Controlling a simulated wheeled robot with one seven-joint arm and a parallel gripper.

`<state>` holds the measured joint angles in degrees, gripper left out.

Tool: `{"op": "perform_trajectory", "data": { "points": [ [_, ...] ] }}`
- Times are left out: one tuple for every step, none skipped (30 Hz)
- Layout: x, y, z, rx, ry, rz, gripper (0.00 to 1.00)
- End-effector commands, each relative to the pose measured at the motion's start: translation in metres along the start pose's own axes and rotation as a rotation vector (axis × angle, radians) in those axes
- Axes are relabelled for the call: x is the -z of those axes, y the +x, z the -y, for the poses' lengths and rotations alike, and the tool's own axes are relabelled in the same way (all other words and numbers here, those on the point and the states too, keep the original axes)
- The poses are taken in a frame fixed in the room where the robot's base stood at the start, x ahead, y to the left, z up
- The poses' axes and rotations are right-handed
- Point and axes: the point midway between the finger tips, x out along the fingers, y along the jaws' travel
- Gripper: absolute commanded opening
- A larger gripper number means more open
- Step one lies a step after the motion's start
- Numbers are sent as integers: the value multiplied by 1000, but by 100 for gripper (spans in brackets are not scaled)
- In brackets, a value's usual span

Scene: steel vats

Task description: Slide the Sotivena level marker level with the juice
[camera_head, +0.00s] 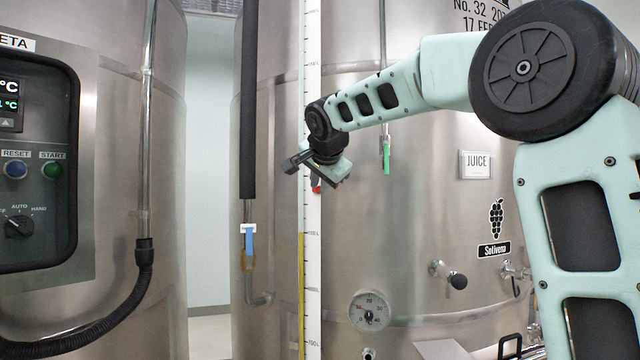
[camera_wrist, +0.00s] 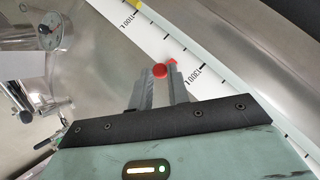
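The Sotivena vat (camera_head: 420,230) is a steel tank with a grape emblem and a name plate. A white scale strip (camera_head: 312,270) runs upright on it. Beside the strip, the yellow juice column (camera_head: 301,290) stands lower than the red level marker (camera_head: 316,187). My gripper (camera_head: 314,178) is at the marker. In the wrist view, the marker's round red knob (camera_wrist: 160,71) sits between the fingertips of my gripper (camera_wrist: 160,76) and fills the narrow gap. A red pointer (camera_wrist: 172,61) lies against the scale (camera_wrist: 150,40). My gripper partly hides the marker in the head view.
A control panel (camera_head: 38,150) with buttons is on the left vat. A dark hose (camera_head: 249,100) with a blue valve handle (camera_head: 249,241) stands left of the scale. A dial gauge (camera_head: 369,311), a tap (camera_head: 448,275) and a green-handled valve (camera_head: 386,158) are on the Sotivena vat.

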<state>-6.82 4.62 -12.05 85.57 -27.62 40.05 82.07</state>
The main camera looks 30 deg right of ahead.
Motion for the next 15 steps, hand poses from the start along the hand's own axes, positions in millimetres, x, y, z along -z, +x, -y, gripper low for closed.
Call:
{"op": "perform_trajectory", "data": {
  "points": [
    [0, 0, 0, 0, 0, 0, 0],
    [0, 0, 0, 0, 0, 0, 0],
    [0, 0, 0, 0, 0, 0, 0],
    [0, 0, 0, 0, 0, 0, 0],
    [0, 0, 0, 0, 0, 0, 0],
    [-1, 1, -1, 0, 0, 0, 0],
    [-2, 1, -2, 0, 0, 0, 0],
    [-2, 2, -3, 0, 0, 0, 0],
    [-4, 4, -4, 0, 0, 0, 0],
    [-6, 5, -6, 0, 0, 0, 0],
    [-7, 7, -8, 0, 0, 0, 0],
    [-10, 9, -10, 0, 0, 0, 0],
    [-12, 11, -12, 0, 0, 0, 0],
    [-14, 14, -14, 0, 0, 0, 0],
    [-17, 16, -18, 0, 0, 0, 0]
  ]
}}
